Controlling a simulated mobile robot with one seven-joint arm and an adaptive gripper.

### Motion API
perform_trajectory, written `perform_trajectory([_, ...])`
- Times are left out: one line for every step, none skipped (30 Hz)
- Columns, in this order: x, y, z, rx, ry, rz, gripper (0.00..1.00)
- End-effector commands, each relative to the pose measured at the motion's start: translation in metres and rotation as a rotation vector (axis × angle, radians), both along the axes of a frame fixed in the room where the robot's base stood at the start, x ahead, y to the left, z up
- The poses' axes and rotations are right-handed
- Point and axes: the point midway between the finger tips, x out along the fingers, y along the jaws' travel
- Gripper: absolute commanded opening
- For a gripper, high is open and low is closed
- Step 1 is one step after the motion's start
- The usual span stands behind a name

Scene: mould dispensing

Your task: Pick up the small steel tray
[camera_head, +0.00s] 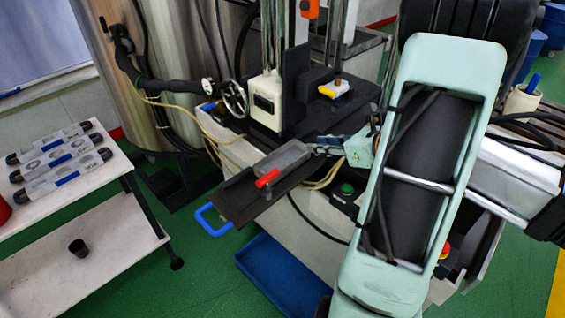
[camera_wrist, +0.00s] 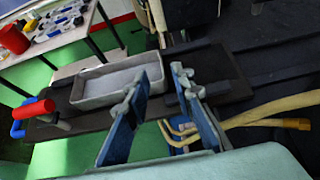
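The small steel tray (camera_head: 284,160) is a shallow grey rectangular pan. It sits on a dark narrow plate beside the machine, and it also shows in the wrist view (camera_wrist: 102,84). My gripper (camera_head: 318,148) is at the tray's right end. In the wrist view my gripper (camera_wrist: 167,70) has its two blue fingers apart, with a gap between the tips. The left finger overlaps the tray's right end in the picture, and the right finger is beyond that end. I cannot tell whether either finger touches the tray. Part of its right end is hidden.
A red-handled part (camera_head: 267,178) and a blue handle (camera_head: 213,220) are at the plate's near left end. Yellow hoses (camera_wrist: 268,113) run close to the right finger. The machine's column (camera_head: 267,100) stands behind. A blue bin (camera_head: 285,275) is below. A white cart (camera_head: 75,180) stands left.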

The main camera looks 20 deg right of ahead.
Motion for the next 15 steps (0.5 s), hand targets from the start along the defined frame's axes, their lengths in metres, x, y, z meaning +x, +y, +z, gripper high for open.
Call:
perform_trajectory([0.003,0.001,-0.002,0.0,0.001,0.0,0.22])
perform_trajectory([0.004,0.002,-0.003,0.0,0.001,0.0,0.22])
perform_trajectory([0.006,0.003,-0.004,0.0,0.001,0.001,0.22])
perform_trajectory([0.008,0.004,-0.005,-0.001,0.001,0.001,0.22])
perform_trajectory([0.011,0.004,-0.006,0.0,0.001,0.002,0.22])
perform_trajectory([0.015,0.006,-0.008,0.0,0.001,0.002,0.22])
perform_trajectory([0.019,0.008,-0.011,0.0,0.002,0.003,0.22])
perform_trajectory([0.023,0.009,-0.013,0.0,0.002,0.003,0.22])
perform_trajectory([0.029,0.01,-0.016,0.0,0.002,0.003,0.22])
perform_trajectory([0.032,0.012,-0.019,0.0,0.003,0.004,0.22])
perform_trajectory([0.036,0.013,-0.021,0.0,0.002,0.003,0.22])
perform_trajectory([0.04,0.015,-0.023,-0.001,0.0,0.004,0.22])
perform_trajectory([0.043,0.015,-0.025,-0.001,0.002,0.003,0.22])
perform_trajectory([0.045,0.016,-0.026,-0.002,0.001,0.002,0.22])
perform_trajectory([0.047,0.017,-0.027,-0.002,0.001,0.001,0.22])
